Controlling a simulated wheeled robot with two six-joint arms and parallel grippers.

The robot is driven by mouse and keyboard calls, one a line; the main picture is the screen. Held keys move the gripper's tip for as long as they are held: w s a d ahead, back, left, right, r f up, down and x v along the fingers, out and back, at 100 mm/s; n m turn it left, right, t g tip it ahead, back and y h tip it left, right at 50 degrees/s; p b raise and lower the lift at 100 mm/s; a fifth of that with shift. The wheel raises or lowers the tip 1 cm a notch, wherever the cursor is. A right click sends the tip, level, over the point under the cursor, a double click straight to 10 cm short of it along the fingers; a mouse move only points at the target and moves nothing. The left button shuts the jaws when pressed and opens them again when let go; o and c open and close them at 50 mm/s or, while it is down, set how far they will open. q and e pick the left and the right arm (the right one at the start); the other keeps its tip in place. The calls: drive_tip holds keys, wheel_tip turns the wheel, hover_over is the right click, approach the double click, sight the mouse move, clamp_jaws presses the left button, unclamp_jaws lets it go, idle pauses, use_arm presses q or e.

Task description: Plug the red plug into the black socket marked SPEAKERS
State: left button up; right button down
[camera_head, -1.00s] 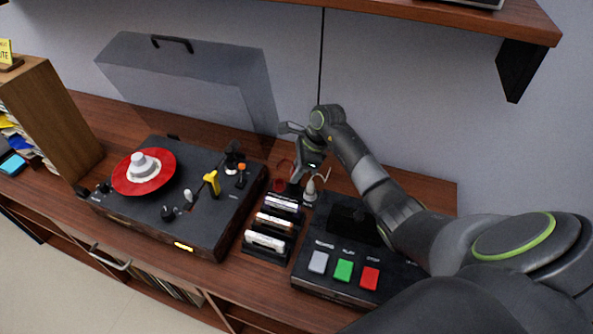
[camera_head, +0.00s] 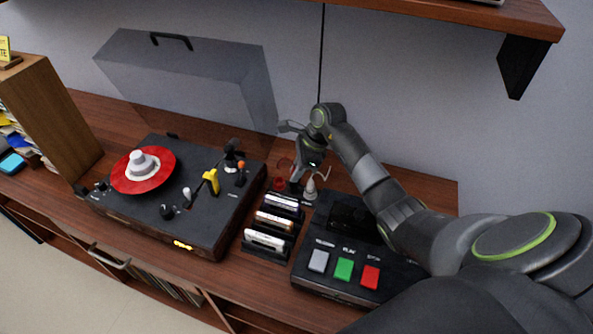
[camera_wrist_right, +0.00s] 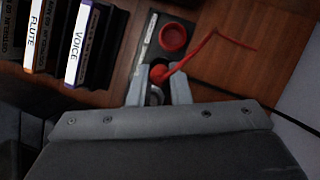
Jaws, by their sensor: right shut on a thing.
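My right gripper (camera_wrist_right: 159,90) is shut on the red plug (camera_wrist_right: 159,73), whose red cable (camera_wrist_right: 195,57) runs up and to the right in the wrist view. Just beyond the plug, a red-rimmed round socket (camera_wrist_right: 173,38) sits on a small black box with a white label (camera_wrist_right: 149,27). The plug is beside this socket, apart from it. The label is too small to read, and the plug's tip is hidden. In the head view, my right gripper (camera_head: 304,184) is low behind the cassette rack. My left gripper is not in view.
A cassette rack (camera_head: 266,252) stands in front of my right gripper. A turntable (camera_head: 222,226) is to its left, and a tape deck (camera_head: 309,284) with grey, green and red buttons is to its right. The wall rises behind, with a shelf (camera_head: 430,12) above.

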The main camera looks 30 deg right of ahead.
drive_tip(key=shift+f+b, duration=0.1)
drive_tip(key=shift+b, duration=0.25)
idle(0.7)
drive_tip(key=shift+f, duration=0.25)
drive_tip(key=shift+s+a+f+b, duration=0.3)
drive_tip(key=shift+f+b, duration=0.1)
drive_tip(key=shift+b, duration=0.25)
drive_tip(key=shift+s+a+f+b, duration=0.15)
drive_tip(key=shift+s+f+b, duration=0.2)
drive_tip(key=shift+b, duration=0.3)
drive_tip(key=shift+w, duration=0.1)
drive_tip(key=c, duration=0.9)
unclamp_jaws()
drive_tip(key=shift+o, duration=0.2)
drive_tip(key=shift+r, duration=0.1)
